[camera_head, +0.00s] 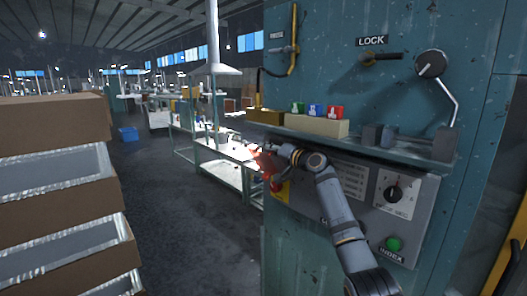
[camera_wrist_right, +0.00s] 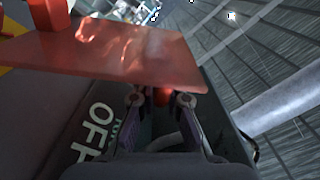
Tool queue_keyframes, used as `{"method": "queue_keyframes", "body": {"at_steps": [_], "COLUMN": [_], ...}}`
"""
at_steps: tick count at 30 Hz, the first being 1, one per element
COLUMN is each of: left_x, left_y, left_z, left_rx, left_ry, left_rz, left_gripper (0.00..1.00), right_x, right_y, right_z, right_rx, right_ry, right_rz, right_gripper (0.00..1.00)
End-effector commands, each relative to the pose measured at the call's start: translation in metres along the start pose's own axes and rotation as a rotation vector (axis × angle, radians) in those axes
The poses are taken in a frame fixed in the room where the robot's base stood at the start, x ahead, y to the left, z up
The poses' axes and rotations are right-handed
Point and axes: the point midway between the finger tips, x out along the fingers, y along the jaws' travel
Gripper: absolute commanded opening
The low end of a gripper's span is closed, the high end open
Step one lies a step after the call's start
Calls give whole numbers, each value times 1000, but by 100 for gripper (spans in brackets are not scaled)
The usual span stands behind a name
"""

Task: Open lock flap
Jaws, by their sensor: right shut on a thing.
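A red flap (camera_head: 264,162) stands out from the left side of the grey control panel, beside a yellow plate. In the right wrist view the flap (camera_wrist_right: 110,55) is a wide, flat red sheet across the top, partly see-through. My right gripper (camera_head: 272,153) reaches up to it from the lower right. In the wrist view its two fingers (camera_wrist_right: 160,99) are at the flap's near edge, shut on it, with a small red part between them. The exact contact is hard to see. My left gripper is not in view.
The panel carries a dial (camera_head: 396,193) and a green button (camera_head: 394,243). Stacked cardboard boxes (camera_head: 52,125) stand left. The floor between is clear.

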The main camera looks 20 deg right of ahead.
Motion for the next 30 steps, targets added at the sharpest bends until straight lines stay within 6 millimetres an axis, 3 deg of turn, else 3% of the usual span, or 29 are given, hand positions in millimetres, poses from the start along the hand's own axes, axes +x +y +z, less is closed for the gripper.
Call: {"method": "queue_keyframes", "body": {"at_steps": [19, 20, 24, 30], "left_x": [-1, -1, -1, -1], "left_y": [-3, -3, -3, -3], "left_z": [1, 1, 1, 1], "left_rx": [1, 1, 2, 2], "left_ry": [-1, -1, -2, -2], "left_rz": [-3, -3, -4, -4], "left_gripper": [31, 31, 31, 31], "right_x": [0, 0, 0, 0], "right_y": [2, 2, 2, 2], "right_z": [-5, -5, -5, -4], "right_rx": [39, 39, 40, 40], "right_ry": [4, 4, 3, 2], "right_rz": [-1, -1, -1, 0], "right_gripper": [0, 15, 34, 34]}}
